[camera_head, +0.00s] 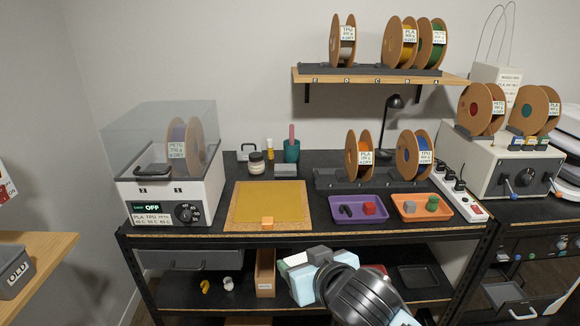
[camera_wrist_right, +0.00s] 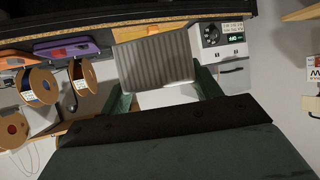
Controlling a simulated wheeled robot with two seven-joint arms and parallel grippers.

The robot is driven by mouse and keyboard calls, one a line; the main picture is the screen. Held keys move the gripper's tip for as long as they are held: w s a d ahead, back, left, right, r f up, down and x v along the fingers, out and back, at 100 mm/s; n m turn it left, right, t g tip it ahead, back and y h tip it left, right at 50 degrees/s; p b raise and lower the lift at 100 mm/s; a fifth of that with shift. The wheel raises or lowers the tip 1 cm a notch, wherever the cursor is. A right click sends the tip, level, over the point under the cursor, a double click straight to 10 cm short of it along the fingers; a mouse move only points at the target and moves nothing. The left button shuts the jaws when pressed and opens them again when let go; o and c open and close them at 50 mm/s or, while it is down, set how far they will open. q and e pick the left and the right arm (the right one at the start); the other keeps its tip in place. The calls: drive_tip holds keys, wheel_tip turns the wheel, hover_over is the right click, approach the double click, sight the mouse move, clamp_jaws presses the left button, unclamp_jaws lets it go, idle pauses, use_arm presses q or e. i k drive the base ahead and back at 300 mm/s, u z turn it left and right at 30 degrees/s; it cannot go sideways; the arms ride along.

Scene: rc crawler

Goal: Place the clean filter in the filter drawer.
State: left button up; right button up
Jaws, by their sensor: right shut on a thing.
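My right gripper (camera_head: 308,262) is in front of the bench's front edge, at the lower middle of the head view. In the right wrist view its two dark green fingers (camera_wrist_right: 162,92) are shut on a grey pleated panel, the filter (camera_wrist_right: 155,62). It is held clear of the bench. In the head view only a small pale part shows by the fingers, and I cannot tell its outline. A grey drawer (camera_head: 208,260) hangs under the left of the bench. I cannot read a label marking it as the filter drawer. My left gripper is not in view.
The dryer box (camera_head: 145,195) with a clear lid stands at the bench's left. A yellow mat (camera_head: 265,198), purple tray (camera_head: 345,217) and orange tray (camera_head: 408,217) lie on top. A lower shelf (camera_head: 235,298) holds small parts. An OLD bin (camera_head: 15,275) is at far left.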

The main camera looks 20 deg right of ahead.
sight(506, 298)
drive_tip(key=i, duration=1.55)
drive_tip(key=z, duration=0.6)
